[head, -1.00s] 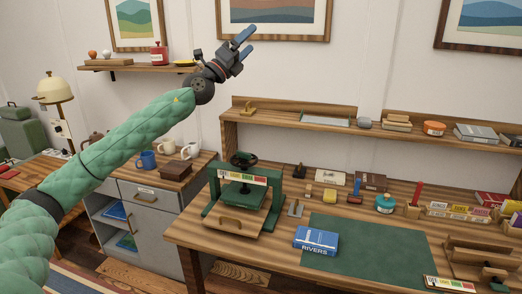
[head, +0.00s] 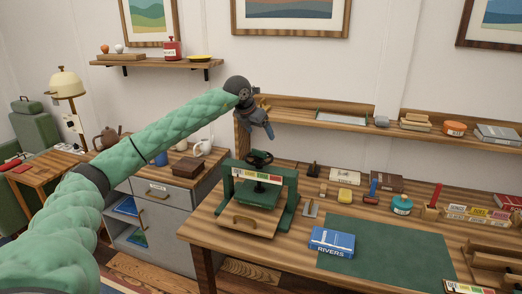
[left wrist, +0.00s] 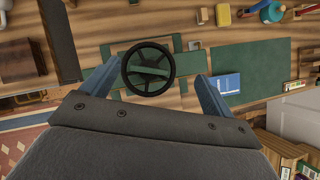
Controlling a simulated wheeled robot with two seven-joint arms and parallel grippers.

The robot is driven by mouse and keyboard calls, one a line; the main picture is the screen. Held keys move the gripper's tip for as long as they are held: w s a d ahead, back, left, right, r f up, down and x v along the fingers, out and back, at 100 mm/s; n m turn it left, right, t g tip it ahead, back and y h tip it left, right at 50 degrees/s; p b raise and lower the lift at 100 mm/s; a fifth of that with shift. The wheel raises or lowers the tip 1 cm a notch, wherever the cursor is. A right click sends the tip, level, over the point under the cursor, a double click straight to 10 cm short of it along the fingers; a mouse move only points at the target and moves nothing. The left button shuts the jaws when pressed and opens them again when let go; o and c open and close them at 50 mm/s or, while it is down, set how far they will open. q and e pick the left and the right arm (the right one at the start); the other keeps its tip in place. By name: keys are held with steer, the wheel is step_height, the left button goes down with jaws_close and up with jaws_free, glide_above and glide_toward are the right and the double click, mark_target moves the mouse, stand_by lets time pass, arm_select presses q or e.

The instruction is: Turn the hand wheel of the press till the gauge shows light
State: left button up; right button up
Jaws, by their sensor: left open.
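The press (head: 229,195) is a green frame on a wooden base at the left end of the workbench. Its black hand wheel (head: 259,158) sits on top. A gauge strip (head: 257,176) with pale, yellow, green and red parts runs across its front; I cannot make out a pointer. My left gripper (head: 264,131) is above the wheel, pointing down, apart from it. In the left wrist view, the spoked wheel (left wrist: 148,68) appears between the two spread fingers of the open, empty gripper (left wrist: 158,72). My right gripper is out of view.
A blue book (head: 331,242) lies at the left edge of a green mat (head: 385,255). A raised shelf (head: 300,112) runs along the wall behind the press. Small tools, boxes and a teal pot (head: 402,204) stand right of the press. A grey cabinet (head: 165,225) stands at left.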

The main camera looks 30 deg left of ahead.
mark_target(258, 150)
arm_select(q)
steer(key=shift+n+g+y, duration=0.3)
steer(key=shift+n+g, duration=0.1)
steer(key=shift+g, duration=0.4)
steer(key=f, duration=0.1)
steer(key=f+p, duration=0.1)
steer(key=f, duration=0.1)
steer(key=a+f, duration=0.1)
steer(key=f, duration=0.1)
steer(key=shift+s, duration=0.3)
steer(key=p+x, duration=0.1)
steer(key=x, duration=0.1)
steer(key=shift+w+f, duration=0.2)
steer(key=shift+f, duration=0.05)
steer(key=shift+w+f, duration=0.15)
steer(key=shift+f, duration=0.3)
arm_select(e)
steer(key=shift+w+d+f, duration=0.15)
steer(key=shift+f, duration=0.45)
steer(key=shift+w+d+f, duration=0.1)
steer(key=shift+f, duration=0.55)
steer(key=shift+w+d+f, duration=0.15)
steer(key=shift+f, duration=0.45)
arm_select(q)
steer(key=c, duration=1)
